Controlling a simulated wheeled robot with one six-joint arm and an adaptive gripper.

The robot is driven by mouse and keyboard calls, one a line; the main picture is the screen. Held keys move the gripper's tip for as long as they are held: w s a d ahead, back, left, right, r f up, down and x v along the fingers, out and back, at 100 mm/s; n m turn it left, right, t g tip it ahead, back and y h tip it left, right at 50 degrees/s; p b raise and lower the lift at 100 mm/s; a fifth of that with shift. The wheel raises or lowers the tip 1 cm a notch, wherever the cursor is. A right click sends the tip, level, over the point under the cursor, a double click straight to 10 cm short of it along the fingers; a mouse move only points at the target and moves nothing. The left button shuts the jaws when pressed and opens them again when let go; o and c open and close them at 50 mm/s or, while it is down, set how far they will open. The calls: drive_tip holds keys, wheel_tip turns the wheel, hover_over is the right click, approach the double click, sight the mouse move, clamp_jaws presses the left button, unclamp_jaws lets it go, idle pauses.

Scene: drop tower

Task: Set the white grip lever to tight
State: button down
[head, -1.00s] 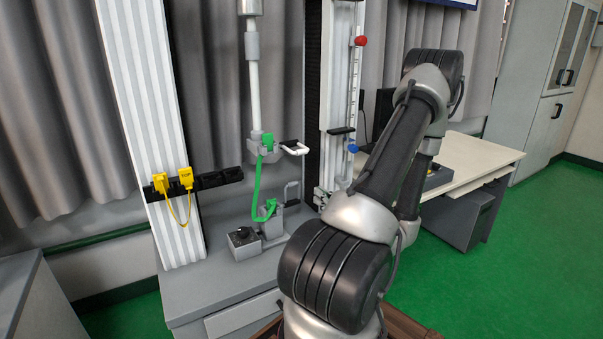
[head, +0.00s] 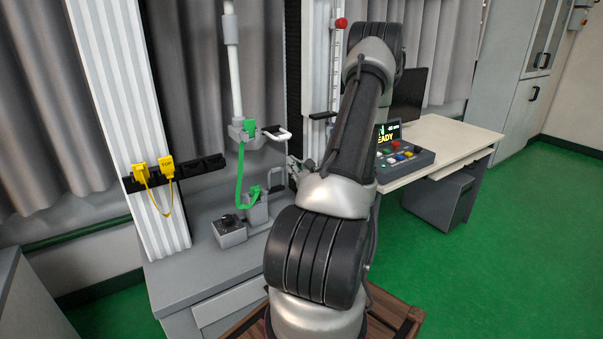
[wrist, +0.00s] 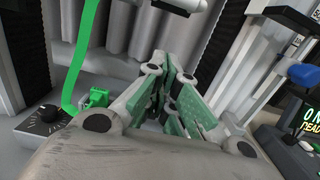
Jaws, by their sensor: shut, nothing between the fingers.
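In the wrist view part of a white handle (wrist: 184,4) shows at the top edge, cut off by the frame. My gripper (wrist: 180,82) is shut and empty, pointing at the grey curtain, below and apart from that handle. In the head view, only a bit of my gripper (head: 303,170) shows beside my arm, below and right of the lever.
A green strap (head: 240,178) hangs between the upper grip and a lower grip (head: 257,207). A black-knob box (head: 229,231) stands on the grey cabinet. Yellow plugs (head: 154,174) sit at left. A control console (head: 400,158) stands on the white desk at right.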

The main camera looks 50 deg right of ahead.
drive_tip(key=r, duration=0.1)
drive_tip(key=w+r, duration=0.2)
drive_tip(key=r, duration=0.1)
drive_tip(key=shift+w+d, duration=0.15)
drive_tip(key=shift+d, duration=0.15)
